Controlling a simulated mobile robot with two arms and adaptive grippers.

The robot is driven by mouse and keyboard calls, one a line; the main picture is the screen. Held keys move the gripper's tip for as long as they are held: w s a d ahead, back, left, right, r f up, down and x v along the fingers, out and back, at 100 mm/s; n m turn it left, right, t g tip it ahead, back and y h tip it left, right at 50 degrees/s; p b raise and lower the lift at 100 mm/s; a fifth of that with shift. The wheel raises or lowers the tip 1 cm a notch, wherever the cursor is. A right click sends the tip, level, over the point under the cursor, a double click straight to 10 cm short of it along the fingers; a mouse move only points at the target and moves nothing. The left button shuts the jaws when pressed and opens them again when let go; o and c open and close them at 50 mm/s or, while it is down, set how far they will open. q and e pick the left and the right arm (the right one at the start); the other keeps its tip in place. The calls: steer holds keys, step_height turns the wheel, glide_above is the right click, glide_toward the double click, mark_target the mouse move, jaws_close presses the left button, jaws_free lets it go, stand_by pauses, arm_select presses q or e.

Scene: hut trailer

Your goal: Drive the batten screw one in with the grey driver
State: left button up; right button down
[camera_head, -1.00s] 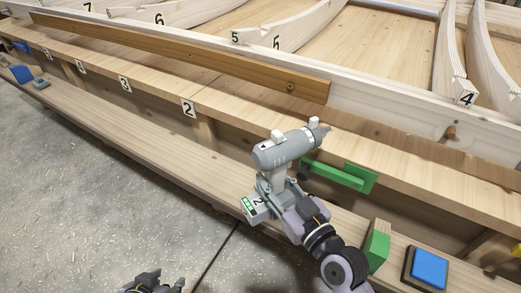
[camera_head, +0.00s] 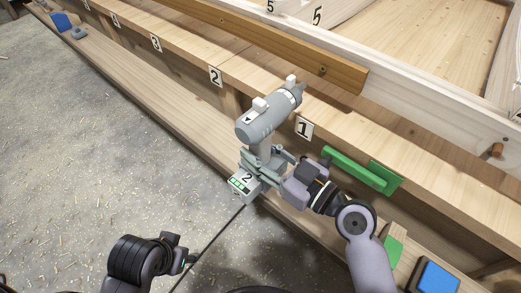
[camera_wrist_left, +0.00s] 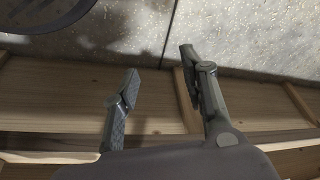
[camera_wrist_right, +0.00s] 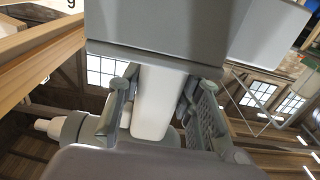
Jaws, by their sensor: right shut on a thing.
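The grey driver (camera_head: 266,120) is held upright in my right gripper (camera_head: 264,160), which is shut around its handle. Its nose points up and right toward the batten, clear of it. The handle also shows between the fingers in the right wrist view (camera_wrist_right: 153,100). The brown batten (camera_head: 270,47) lies along the pale frame beam, with a dark screw head (camera_head: 322,70) near its right end. I cannot tell how far that screw stands out. My left gripper (camera_head: 186,250) is low at the front; the left wrist view shows its fingers (camera_wrist_left: 160,85) apart and empty.
A green bracket (camera_head: 360,170) sits on the bench front, right of the number 1 label (camera_head: 304,128). A blue-topped block (camera_head: 435,277) and a green block (camera_head: 393,250) lie at lower right. Open concrete floor (camera_head: 90,160) is at left.

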steer(key=shift+w+d+r+b, duration=0.1)
steer(key=shift+w+d+b, duration=0.4)
steer(key=shift+w+d, duration=0.45)
steer(key=shift+w, duration=0.35)
arm_select(q)
steer(key=w+d+t+b, duration=0.1)
steer(key=w+t, duration=0.2)
steer(key=w, duration=0.2)
steer(key=shift+w+d+r+h, duration=0.3)
steer(key=shift+w+d+h, duration=0.05)
steer(key=shift+d+h, duration=0.05)
arm_select(e)
steer(key=shift+w+d+r, duration=0.1)
steer(key=shift+w+d, duration=0.65)
steer(key=shift+w, duration=0.25)
arm_select(q)
steer(key=shift+w, duration=0.15)
steer(key=w, duration=0.1)
steer(key=w+r+t, duration=0.1)
steer(key=d, duration=0.1)
steer(key=shift+w+r+t+b, duration=0.25)
steer(key=shift+w+t+b, duration=0.1)
steer(key=shift+w+t, duration=0.05)
arm_select(e)
steer(key=shift+w+d, duration=0.35)
steer(key=shift+w, duration=0.15)
